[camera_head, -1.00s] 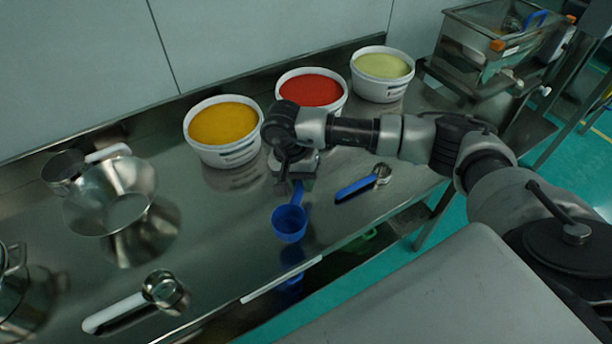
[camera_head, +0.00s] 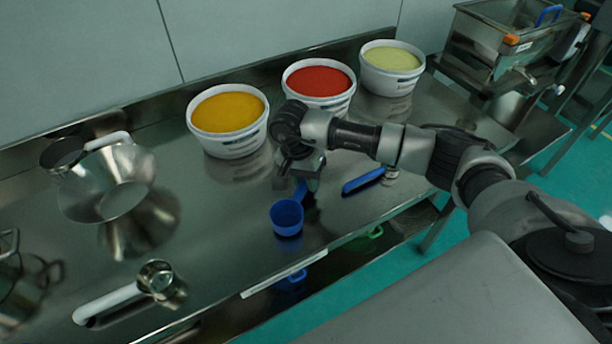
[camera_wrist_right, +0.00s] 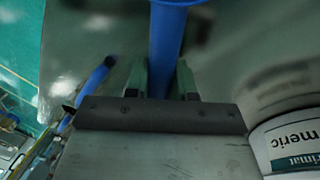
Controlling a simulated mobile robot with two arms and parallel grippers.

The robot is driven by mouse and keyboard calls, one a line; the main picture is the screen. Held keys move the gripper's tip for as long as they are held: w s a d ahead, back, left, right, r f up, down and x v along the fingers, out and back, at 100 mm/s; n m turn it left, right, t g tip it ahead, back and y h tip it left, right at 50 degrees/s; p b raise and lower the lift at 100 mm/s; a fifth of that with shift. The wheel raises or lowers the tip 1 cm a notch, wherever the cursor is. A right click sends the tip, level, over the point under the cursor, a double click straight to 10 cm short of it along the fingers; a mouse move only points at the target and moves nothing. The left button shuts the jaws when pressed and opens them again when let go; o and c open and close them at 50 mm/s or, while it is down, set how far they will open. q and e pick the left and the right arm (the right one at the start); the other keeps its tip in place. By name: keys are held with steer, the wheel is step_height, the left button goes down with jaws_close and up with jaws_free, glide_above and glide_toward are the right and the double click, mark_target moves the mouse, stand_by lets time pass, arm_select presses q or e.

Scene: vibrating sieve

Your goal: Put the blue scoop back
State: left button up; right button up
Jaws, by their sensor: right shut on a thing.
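The blue scoop (camera_head: 287,217) is in my right gripper (camera_head: 303,184), its cup toward the table's front edge. In the right wrist view, its blue handle (camera_wrist_right: 166,45) runs between the two fingers of my right gripper (camera_wrist_right: 162,80), which is shut on it. In the head view the gripper and forearm cover the handle's far end. Whether the cup touches the table is hard to tell. My left gripper is not in view.
Tubs of yellow (camera_head: 228,122), red (camera_head: 320,84) and pale green powder (camera_head: 391,68) stand along the back. A blue-handled metal scoop (camera_head: 363,181) lies right of the held scoop. A metal funnel (camera_head: 108,190) and white-handled scoop (camera_head: 110,302) are left. Bare table lies between.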

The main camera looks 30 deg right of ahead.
steer(key=shift+f+b, duration=0.3)
stand_by(0.5)
steer(key=o, duration=1)
steer(key=shift+o, duration=0.3)
steer(key=o, duration=0.4)
steer(key=shift+r, duration=0.15)
steer(key=shift+s+d+p+v, duration=0.2)
steer(key=shift+p+v, duration=0.4)
steer(key=shift+v, duration=0.5)
steer(key=shift+s+d+p+v, duration=0.1)
steer(key=shift+s+p+v, duration=0.1)
steer(key=shift+p+v, duration=0.7)
steer(key=shift+s+d+p+v, duration=0.1)
steer(key=shift+s+p+v, duration=0.2)
steer(key=shift+v, duration=1)
steer(key=shift+w+a+r, duration=0.1)
